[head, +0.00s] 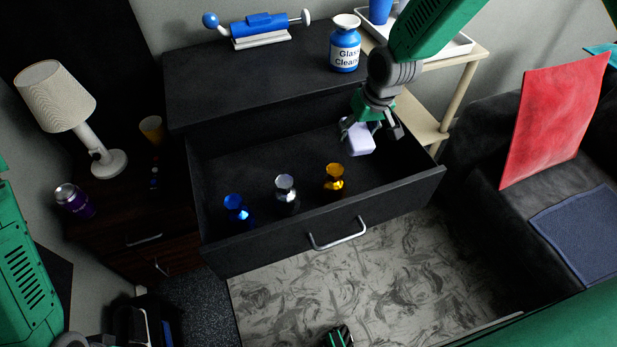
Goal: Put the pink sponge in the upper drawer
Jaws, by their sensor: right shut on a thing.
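The open drawer (322,236) of a black dresser is pulled out toward me, with a silver handle on its front. My right gripper (366,130) comes from the upper right, over the right part of the open drawer. It is shut on a small pale lilac block, the sponge (360,140), which hangs below the fingers. I cannot tell whether the sponge touches the drawer floor. My left arm shows at the left edge, but its gripper cannot be made out.
Blue (235,208), clear (286,191) and gold (334,180) bottles stand along the drawer's front. A cleaner jar (345,44) and a blue device (262,27) sit on the dresser top (240,80). A lamp (70,110) stands left; a sofa (480,160) is right.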

